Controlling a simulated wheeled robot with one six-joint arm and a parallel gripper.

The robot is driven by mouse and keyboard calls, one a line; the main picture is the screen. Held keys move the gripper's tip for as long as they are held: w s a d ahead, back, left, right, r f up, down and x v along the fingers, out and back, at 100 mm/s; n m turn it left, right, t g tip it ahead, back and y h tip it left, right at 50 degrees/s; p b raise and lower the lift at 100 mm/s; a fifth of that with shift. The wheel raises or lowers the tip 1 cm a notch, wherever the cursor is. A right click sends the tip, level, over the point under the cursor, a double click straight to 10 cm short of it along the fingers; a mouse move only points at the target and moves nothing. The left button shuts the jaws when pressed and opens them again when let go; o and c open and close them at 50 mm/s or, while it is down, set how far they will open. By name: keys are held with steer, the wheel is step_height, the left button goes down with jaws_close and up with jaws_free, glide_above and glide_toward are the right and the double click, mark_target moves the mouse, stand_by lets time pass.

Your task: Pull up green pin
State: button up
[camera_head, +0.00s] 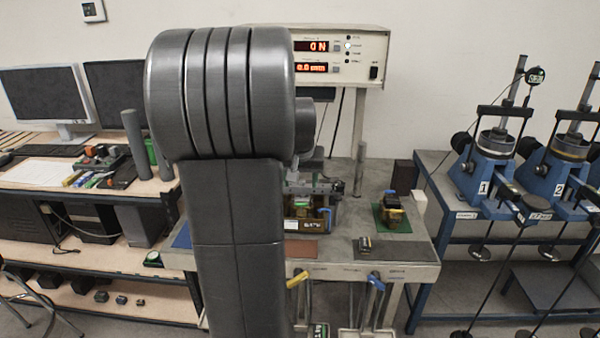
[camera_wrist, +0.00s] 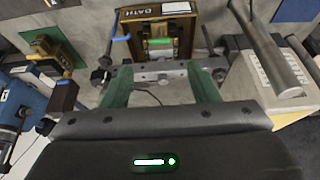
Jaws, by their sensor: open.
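In the wrist view, a small green piece (camera_wrist: 160,43), which may be the green pin, shows inside a brown box-like fixture (camera_wrist: 179,13) with lettering on its rim. My gripper (camera_wrist: 159,74) is open, its two green fingers wide apart. They point toward the fixture, with the green piece beyond the gap between them and nothing held. A grey metal bar with holes spans across near the fingertips; I cannot tell whether they touch it. In the head view, the fixture (camera_head: 303,226) stands on the bench, partly hidden by my arm. My gripper is mostly hidden there.
A display unit (camera_head: 345,57) stands above the bench (camera_head: 340,258). A dark device on a green mat (camera_head: 379,219) is to the right. Blue numbered machines (camera_head: 483,180) stand farther right. Monitors (camera_head: 45,97) are at left. In the wrist view, a grey cylinder (camera_wrist: 270,50) lies right of the fixture.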

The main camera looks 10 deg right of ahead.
mark_target(301, 204)
steer(key=shift+v, duration=2.05)
steer(key=shift+f, duration=0.1)
steer(key=p+x, duration=0.1)
steer(key=x, duration=1.3)
steer(key=shift+f, duration=0.65)
